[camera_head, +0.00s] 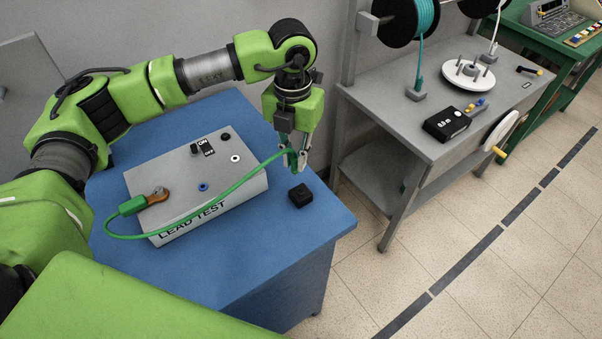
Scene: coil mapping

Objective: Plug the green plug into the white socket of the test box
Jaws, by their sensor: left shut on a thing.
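The grey test box (225,180), marked LEAD TEST, lies on the blue table. The white socket (235,158) is on its top face toward the right, with a dark socket (225,136) behind it and a blue socket (203,187) nearer the front. My left gripper (297,162) is just right of the box, pointing down and apart from the white socket. It is shut on the green plug, which its fingers mostly hide. The green cable (222,194) runs from there in a loop to a green clip (133,205) at a copper-coloured terminal on the box's left. My right gripper is out of view.
A small black block (300,195) sits on the blue table (290,240) right of the box. A switch marked ON and OFF (202,147) rises from the box top. A grey bench (400,110) with spools stands to the right, past a floor gap.

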